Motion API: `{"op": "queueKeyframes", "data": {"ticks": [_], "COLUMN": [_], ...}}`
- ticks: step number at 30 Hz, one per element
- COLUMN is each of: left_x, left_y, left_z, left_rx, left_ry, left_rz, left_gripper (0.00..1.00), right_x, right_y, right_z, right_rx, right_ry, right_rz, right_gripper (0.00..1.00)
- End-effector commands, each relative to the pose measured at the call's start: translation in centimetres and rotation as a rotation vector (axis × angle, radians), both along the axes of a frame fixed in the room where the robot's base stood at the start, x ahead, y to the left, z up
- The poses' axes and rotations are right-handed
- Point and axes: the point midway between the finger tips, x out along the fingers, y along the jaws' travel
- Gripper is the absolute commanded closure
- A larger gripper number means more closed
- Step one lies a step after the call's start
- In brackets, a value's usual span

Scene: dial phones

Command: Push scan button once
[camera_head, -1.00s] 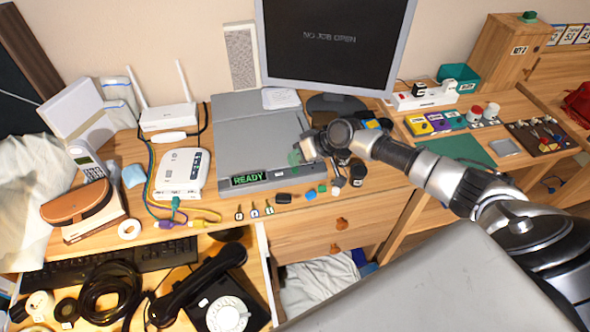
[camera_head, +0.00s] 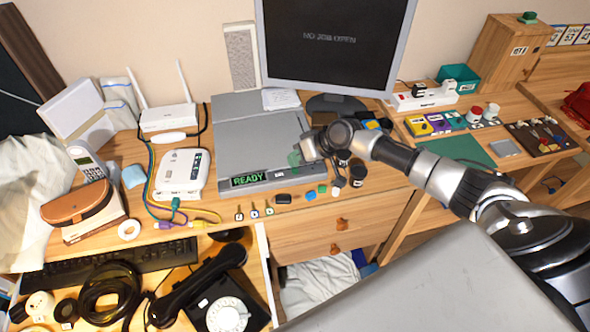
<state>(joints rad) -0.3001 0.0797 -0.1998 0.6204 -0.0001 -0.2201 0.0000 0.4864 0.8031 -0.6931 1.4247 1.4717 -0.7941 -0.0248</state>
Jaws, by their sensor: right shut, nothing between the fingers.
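A grey flatbed scanner (camera_head: 258,130) lies on the desk in the middle of the head view. Its front strip has a green display (camera_head: 248,180) reading "READY" and a small white label (camera_head: 279,174) to the right of it. My right gripper (camera_head: 296,158) is shut and empty at the scanner's front right corner, above its front strip. The gripper hides that end of the strip, so any button there cannot be made out. I cannot tell whether the fingertips touch the scanner. My left gripper is not in view.
Keys and small coloured blocks (camera_head: 310,195) lie before the scanner. A white router (camera_head: 182,172) stands left. An open drawer below holds a black dial phone (camera_head: 228,314) and a keyboard (camera_head: 110,262).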

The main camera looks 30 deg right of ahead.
Motion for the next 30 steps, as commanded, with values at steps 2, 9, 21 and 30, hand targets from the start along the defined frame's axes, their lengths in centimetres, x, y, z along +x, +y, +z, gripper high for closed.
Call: {"op": "queueKeyframes", "data": {"ticks": [2,9,21,30], "left_x": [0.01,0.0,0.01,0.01], "left_y": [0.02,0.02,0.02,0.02], "left_z": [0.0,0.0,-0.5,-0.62], "left_rx": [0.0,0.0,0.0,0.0], "left_ry": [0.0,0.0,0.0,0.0], "left_rz": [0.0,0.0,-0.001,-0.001], "left_gripper": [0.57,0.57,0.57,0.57], "right_x": [0.0,0.0,-0.01,0.0], "right_y": [0.0,0.0,0.03,0.01], "right_z": [0.0,0.0,-0.65,-0.83], "right_rx": [0.0,0.0,0.0,0.0], "right_ry": [0.0,0.0,0.001,0.0], "right_rz": [0.0,0.0,-0.001,0.0], "right_gripper": [1.0,1.0,1.0,1.0]}}
